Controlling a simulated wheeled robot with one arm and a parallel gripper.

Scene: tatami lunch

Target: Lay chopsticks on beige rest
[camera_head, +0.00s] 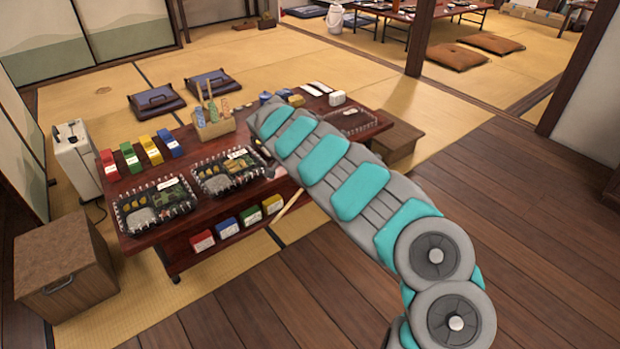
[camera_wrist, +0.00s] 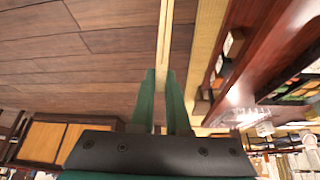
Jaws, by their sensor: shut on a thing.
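My gripper (camera_wrist: 161,76) is shut on a pair of pale wooden chopsticks (camera_wrist: 164,30). Its two green fingers hold them near one end, and they stick straight out beyond the fingertips, over the dark wood floor. In the head view, a pale stick (camera_head: 289,205), likely these chopsticks, slants in front of the low table's near edge. The gripper itself is mostly hidden behind my arm there. The low dark red table (camera_head: 275,185) carries the lunch things. I cannot make out a beige rest in either view; my arm covers part of the tabletop.
Two bento trays (camera_head: 178,206) (camera_head: 222,185) stand on the table's left half. A wooden holder (camera_head: 215,130) with utensils is behind them. A dark tray (camera_head: 352,121) is at the right. Coloured boxes (camera_head: 228,228) sit on the lower shelf. Open wood floor (camera_head: 530,230) lies right.

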